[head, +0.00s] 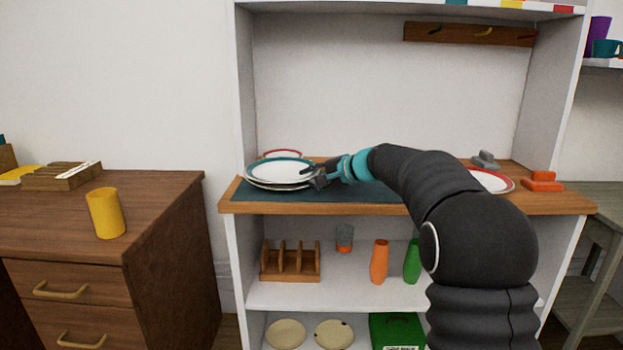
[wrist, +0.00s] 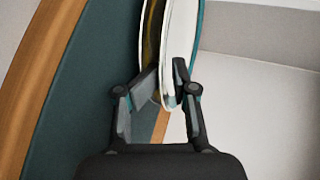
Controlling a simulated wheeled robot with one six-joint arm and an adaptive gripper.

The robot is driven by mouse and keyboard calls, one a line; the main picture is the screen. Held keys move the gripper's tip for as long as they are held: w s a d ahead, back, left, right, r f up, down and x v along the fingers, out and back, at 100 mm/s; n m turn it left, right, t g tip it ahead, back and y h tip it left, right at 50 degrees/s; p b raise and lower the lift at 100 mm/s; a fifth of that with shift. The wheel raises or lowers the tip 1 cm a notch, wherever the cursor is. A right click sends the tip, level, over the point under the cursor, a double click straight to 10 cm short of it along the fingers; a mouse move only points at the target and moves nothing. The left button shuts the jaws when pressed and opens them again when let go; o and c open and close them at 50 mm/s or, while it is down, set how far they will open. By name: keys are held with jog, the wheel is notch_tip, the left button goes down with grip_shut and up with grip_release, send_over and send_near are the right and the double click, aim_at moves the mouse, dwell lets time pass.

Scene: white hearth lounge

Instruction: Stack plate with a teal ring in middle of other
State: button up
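A white plate with a teal ring (head: 282,168) is at the left end of the wooden-edged shelf top. It is over another pale plate (head: 277,187); whether the two touch is not clear. My gripper (head: 318,175) is at the right edge of the teal-ringed plate. In the wrist view, my gripper's fingers (wrist: 166,78) lie on either side of the rim of the teal-ringed plate (wrist: 183,30) and look closed on it. A yellowish and dark edge (wrist: 152,35) shows beside it, partly hidden by a finger.
A red-rimmed plate (head: 282,153) stands just behind. Another red-rimmed plate (head: 492,181) lies at the right, partly behind my arm, near a grey object (head: 485,160) and an orange one (head: 542,182). The dark mat (head: 370,192) is bare in the middle. A white side wall (head: 243,100) is close left.

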jog(key=b+v, duration=0.1)
jog(key=v, duration=1.1)
jog(key=shift+s, duration=0.15)
jog(key=s+d+f+n+g+h, duration=0.1)
jog(key=s+f, duration=0.5)
jog(key=s, duration=0.8)
jog(key=s+d+f+n+h, duration=0.3)
jog(key=s+f+h, duration=0.3)
jog(key=s, duration=0.7)
jog(key=s+d+f+n+g+h, duration=0.1)
jog(key=s+f, duration=0.5)
jog(key=s, duration=0.8)
jog(key=d+n+h, duration=0.1)
jog(key=n+h, duration=0.1)
jog(key=shift+s+d+f+n+g+h, duration=0.2)
jog(key=shift+s+d+n+g+h, duration=0.05)
jog(key=shift+s+n+g+h, duration=0.05)
